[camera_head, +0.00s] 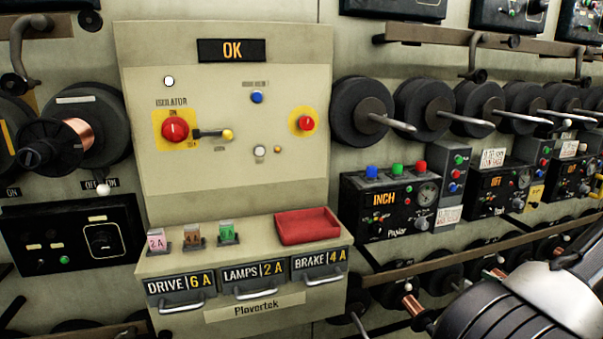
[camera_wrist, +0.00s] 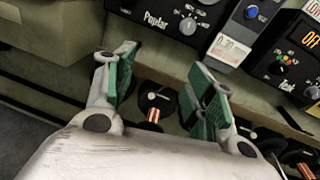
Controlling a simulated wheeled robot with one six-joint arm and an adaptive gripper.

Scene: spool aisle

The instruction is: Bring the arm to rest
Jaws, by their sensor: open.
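My gripper (camera_wrist: 160,95) shows in the wrist view with its green-padded fingers spread wide and nothing between them. It points toward the lower part of the machine wall, below the black Poplar box (camera_wrist: 185,18). In the head view a part of my arm (camera_head: 520,305) reaches in at the lower right; the fingers are outside that view.
A red tray (camera_head: 307,226) and several fuses, one pink (camera_head: 157,240), sit on the cabinet's ledge. Drawer handles (camera_head: 261,292) stick out below. Spools (camera_head: 362,112) and a rail (camera_head: 440,262) project from the wall at the right, close to my arm.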

